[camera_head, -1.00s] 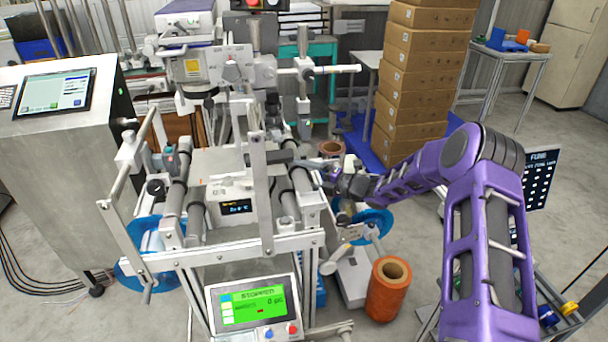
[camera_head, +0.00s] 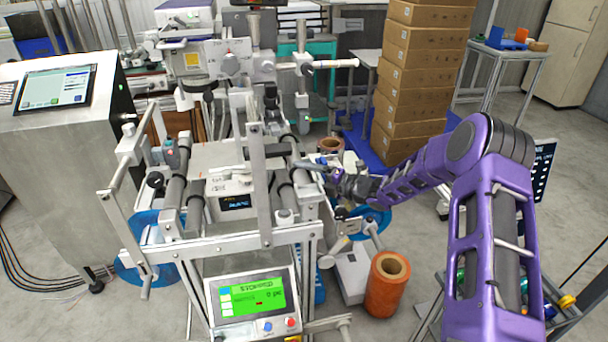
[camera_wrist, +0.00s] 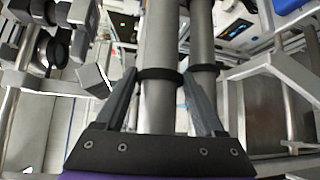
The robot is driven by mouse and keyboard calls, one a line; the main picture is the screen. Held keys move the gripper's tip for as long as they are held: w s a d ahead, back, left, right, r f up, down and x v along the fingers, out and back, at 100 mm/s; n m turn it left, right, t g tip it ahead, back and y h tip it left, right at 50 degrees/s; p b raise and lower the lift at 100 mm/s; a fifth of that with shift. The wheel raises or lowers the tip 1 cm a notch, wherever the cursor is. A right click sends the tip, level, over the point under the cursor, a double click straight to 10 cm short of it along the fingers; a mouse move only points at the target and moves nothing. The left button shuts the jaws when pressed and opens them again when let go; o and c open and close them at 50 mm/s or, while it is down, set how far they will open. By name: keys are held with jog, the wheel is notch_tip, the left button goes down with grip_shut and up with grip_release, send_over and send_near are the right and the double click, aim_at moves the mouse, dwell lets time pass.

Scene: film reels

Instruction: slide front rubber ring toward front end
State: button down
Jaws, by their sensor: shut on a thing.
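My gripper (camera_wrist: 160,75) reaches in from the right, at the right-hand grey rollers (camera_head: 285,195) of the machine. In the wrist view its two dark fingers lie on either side of a grey roller (camera_wrist: 160,110). A black rubber ring (camera_wrist: 160,73) encircles that roller between the fingertips, and the gripper is shut on it. A second black ring (camera_wrist: 204,69) sits on the neighbouring roller, just right of the right finger. In the head view the held ring is too small and too hidden by the gripper to make out clearly.
An upright metal bar (camera_head: 258,185) stands just left of the gripper. The machine's front frame and its green display (camera_head: 252,297) are nearer. An orange roll (camera_head: 387,285) stands on the floor at right. Stacked boxes (camera_head: 425,75) are behind the arm.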

jog(key=shift+s+d, duration=0.1)
jog(key=shift+s, duration=0.4)
grip_release()
jog(key=shift+w, duration=0.1)
jog(key=v, duration=1.7)
jog(key=shift+d, duration=0.15)
